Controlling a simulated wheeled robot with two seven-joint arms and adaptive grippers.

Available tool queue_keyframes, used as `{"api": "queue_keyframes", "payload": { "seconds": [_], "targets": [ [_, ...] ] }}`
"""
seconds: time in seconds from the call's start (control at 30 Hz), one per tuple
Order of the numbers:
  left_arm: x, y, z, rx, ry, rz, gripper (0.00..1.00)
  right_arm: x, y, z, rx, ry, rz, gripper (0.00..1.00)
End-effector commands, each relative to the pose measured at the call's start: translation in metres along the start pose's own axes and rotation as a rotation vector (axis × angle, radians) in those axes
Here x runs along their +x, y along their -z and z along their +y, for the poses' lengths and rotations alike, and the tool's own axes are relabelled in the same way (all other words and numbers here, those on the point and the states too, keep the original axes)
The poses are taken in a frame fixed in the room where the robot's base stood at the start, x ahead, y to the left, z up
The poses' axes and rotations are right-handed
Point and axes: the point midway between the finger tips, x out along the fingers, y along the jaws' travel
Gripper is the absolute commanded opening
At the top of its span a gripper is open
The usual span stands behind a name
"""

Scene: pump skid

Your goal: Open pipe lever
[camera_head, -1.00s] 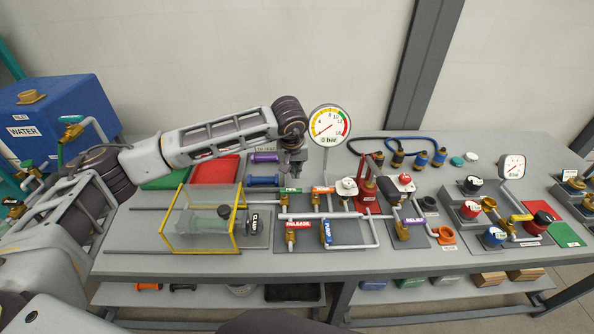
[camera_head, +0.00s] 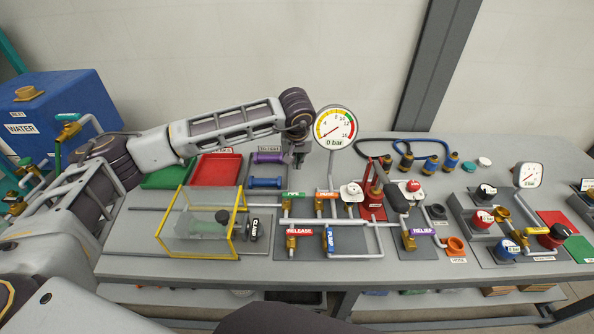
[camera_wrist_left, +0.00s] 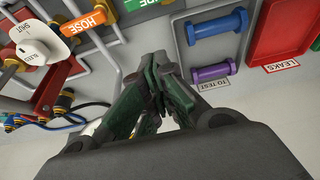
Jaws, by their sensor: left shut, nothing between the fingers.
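The green pipe lever (camera_head: 293,194) sits on a brass valve on the grey pump panel, lying sideways in the head view. A green labelled lever (camera_wrist_left: 147,5), partly cut off, shows at the top edge of the left wrist view and appears to be the same one. My right gripper is not in view.
The orange hose lever (camera_head: 326,194) is beside the pipe lever. The gauge (camera_head: 336,128) reads 0 bar. A blue spool (camera_head: 266,182), a purple spool (camera_head: 270,157) and a red tray (camera_head: 217,167) lie left of the gripper. A clear yellow-edged guard (camera_head: 238,240) stands front left.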

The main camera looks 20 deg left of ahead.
Motion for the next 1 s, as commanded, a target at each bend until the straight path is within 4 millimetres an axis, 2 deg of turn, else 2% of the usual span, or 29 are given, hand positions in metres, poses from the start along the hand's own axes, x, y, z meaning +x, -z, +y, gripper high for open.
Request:
{"api": "queue_keyframes", "payload": {
  "seconds": [0.27,0.7,1.0],
  "targets": [
    [0.022,-0.001,0.0,0.0,0.001,-0.002,0.0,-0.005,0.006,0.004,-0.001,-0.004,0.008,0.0],
    [0.075,0.0,0.0,0.0,0.001,-0.002,0.0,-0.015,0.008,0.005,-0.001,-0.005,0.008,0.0],
    [0.098,-0.001,0.0,0.001,0.001,-0.001,0.0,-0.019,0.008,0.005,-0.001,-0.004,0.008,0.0]
  ]
}}
